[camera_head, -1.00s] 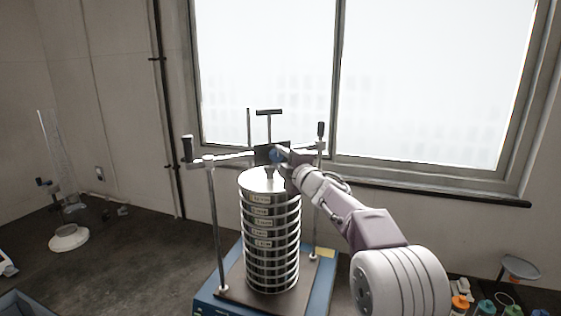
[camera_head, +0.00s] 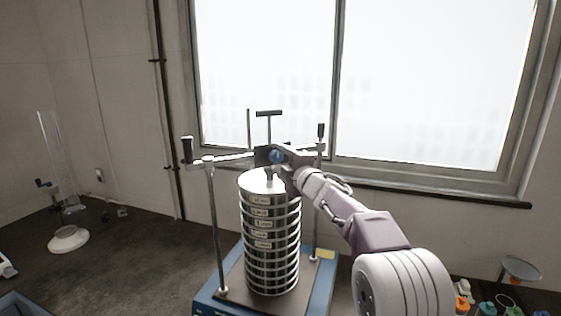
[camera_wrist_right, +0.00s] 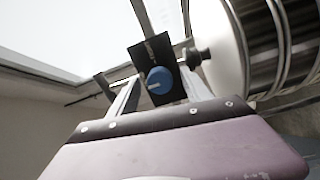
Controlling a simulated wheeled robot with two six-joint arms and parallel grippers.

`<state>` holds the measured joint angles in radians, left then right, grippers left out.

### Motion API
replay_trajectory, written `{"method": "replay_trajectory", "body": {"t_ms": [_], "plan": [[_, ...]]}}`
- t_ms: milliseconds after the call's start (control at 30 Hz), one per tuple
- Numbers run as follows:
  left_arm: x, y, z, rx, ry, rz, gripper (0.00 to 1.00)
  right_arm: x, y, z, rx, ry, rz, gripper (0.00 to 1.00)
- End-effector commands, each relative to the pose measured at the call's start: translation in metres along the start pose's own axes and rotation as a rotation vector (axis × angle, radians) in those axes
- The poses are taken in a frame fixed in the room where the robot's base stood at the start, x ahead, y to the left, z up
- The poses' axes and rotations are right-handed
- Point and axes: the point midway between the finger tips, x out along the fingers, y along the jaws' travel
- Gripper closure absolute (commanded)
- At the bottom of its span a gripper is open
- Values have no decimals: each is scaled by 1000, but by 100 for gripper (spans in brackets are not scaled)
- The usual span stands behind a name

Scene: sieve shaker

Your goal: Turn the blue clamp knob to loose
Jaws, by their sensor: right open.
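The blue clamp knob (camera_head: 276,156) sits on a black plate on the crossbar above the sieve stack. In the right wrist view the round knob (camera_wrist_right: 160,79) faces me, with a pale pointer mark toward its left side. My right gripper (camera_head: 289,163) is just right of the knob in the head view. In the wrist view its two fingers are spread, one on each side of the knob; I cannot tell whether they touch it. My left gripper is not in view.
The sieve stack (camera_head: 270,235) stands on the blue shaker base (camera_head: 322,291) between two upright rods (camera_head: 215,230). A black T-handle (camera_head: 269,113) rises behind the crossbar. Coloured bottles (camera_head: 487,308) stand at the lower right. A window is behind.

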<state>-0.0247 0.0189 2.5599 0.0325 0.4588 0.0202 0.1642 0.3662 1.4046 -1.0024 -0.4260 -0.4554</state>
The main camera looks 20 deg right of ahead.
Motion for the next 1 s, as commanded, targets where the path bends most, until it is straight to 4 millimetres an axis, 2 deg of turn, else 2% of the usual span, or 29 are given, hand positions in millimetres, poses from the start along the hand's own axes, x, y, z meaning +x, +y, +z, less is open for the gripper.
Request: {"method": "replay_trajectory", "body": {"t_ms": [200, 300, 433, 567, 900, 967, 1000], "plan": [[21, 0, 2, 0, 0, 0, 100, -43, -3, 1, -2, -2, 4, 43], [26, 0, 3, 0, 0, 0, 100, -63, -2, 1, -1, -2, 3, 43], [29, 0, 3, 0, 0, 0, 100, -81, -1, 1, -1, -1, 2, 43], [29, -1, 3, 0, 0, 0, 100, -86, -1, 0, -1, 0, 1, 43], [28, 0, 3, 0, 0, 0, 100, -86, 0, 0, -1, 0, 1, 43], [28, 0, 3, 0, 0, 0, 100, -85, -1, -5, 0, 10, 0, 43], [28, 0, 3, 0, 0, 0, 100, -83, -1, -15, -1, 29, -1, 43]]}}
